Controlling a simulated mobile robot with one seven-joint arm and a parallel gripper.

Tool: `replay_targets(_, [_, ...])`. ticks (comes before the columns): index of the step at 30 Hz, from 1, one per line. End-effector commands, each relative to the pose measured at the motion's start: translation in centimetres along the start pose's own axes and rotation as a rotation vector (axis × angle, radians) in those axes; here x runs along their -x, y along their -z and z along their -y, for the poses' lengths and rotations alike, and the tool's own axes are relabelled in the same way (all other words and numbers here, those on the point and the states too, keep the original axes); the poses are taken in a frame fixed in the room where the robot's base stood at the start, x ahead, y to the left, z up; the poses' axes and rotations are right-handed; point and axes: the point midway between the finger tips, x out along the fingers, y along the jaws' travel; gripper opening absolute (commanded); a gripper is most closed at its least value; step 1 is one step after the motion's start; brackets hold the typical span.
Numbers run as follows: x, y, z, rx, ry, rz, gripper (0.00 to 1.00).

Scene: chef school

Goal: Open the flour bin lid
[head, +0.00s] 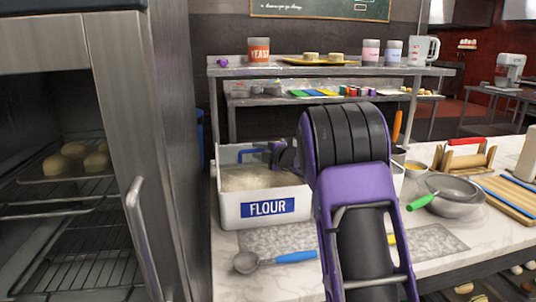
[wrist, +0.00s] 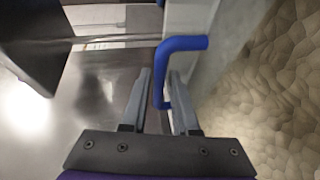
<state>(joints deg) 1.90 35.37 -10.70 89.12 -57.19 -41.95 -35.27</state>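The flour bin (head: 231,211) is a white box with a blue FLOUR label on its front, standing on the counter. Pale flour shows inside from above. I cannot make out a separate lid panel. A blue bent handle (head: 252,153) stands at the bin's back edge; it is close up in the wrist view (wrist: 184,44). My gripper (wrist: 160,88) has one finger on each side of the handle's lower part. I cannot tell whether the fingers press on it. In the head view, my gripper (head: 276,155) is at the handle's right end, and my arm hides the bin's right side.
A tall metal cabinet (head: 125,110) with racks is close on the left. A metal scoop (head: 247,262) with a blue handle lies in front of the bin. A shelf (head: 330,71) with a yeast can and jars rises behind. A bowl (head: 450,207) and boards are on the right.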

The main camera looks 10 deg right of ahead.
Motion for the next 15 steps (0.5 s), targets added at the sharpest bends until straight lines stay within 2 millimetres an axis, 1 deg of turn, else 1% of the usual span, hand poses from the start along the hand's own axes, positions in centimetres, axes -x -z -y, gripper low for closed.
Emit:
replay_targets(5, [2.6,-0.1,-0.1,0.0,-0.001,0.002,0.28])
replay_targets(15, [11.0,-0.1,-0.2,0.0,-0.002,0.004,0.28])
